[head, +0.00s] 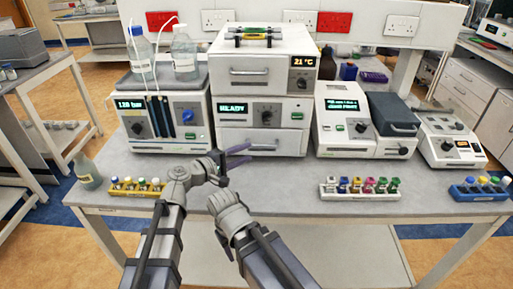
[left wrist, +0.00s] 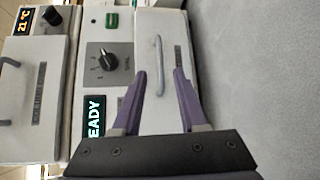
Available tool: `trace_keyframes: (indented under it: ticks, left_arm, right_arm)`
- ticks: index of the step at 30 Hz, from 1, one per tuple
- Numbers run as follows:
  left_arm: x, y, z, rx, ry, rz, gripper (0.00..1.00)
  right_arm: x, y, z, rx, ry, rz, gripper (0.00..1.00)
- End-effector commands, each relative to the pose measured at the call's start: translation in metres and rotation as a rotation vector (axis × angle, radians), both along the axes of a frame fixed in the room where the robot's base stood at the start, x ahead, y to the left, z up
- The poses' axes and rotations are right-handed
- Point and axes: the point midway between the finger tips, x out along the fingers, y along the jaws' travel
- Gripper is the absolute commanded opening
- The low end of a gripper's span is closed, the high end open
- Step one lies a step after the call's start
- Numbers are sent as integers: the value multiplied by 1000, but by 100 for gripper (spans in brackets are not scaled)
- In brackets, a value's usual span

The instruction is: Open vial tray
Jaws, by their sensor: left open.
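The vial tray seems to be the white lower drawer front (head: 262,143) of the stacked unit that reads READY; it looks shut. Its grey bar handle (left wrist: 160,65) runs upright in the left wrist view, where the drawer front also shows (left wrist: 150,30). My left gripper (head: 240,155) is open in front of this drawer, its purple fingers apart. In the left wrist view the handle appears between the fingertips (left wrist: 160,75), with no clear contact. My right arm is folded low at the bench front; its gripper (head: 225,245) is mostly hidden.
A pump unit (head: 170,115) with bottles on top stands left of the stack, and a printer-like device (head: 345,120) stands right. Vial racks (head: 137,188) (head: 360,189) lie near the bench front. The bench (head: 285,180) before the drawer is clear.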

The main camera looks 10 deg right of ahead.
Motion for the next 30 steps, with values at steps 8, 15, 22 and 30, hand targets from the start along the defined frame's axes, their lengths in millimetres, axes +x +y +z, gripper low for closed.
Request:
trace_keyframes:
  ticks: [8,15,22,30]
  left_arm:
    - [22,-38,-7,-1,1,-2,42]
    - [27,-50,-9,1,0,0,42]
    - [27,-51,-9,1,0,0,42]
    - [27,-51,-9,0,0,0,16]
  right_arm:
    - [0,0,-7,0,0,0,50]
    - [0,0,-9,0,0,0,50]
    - [0,0,-9,0,0,0,50]
    - [0,0,-9,0,0,0,50]
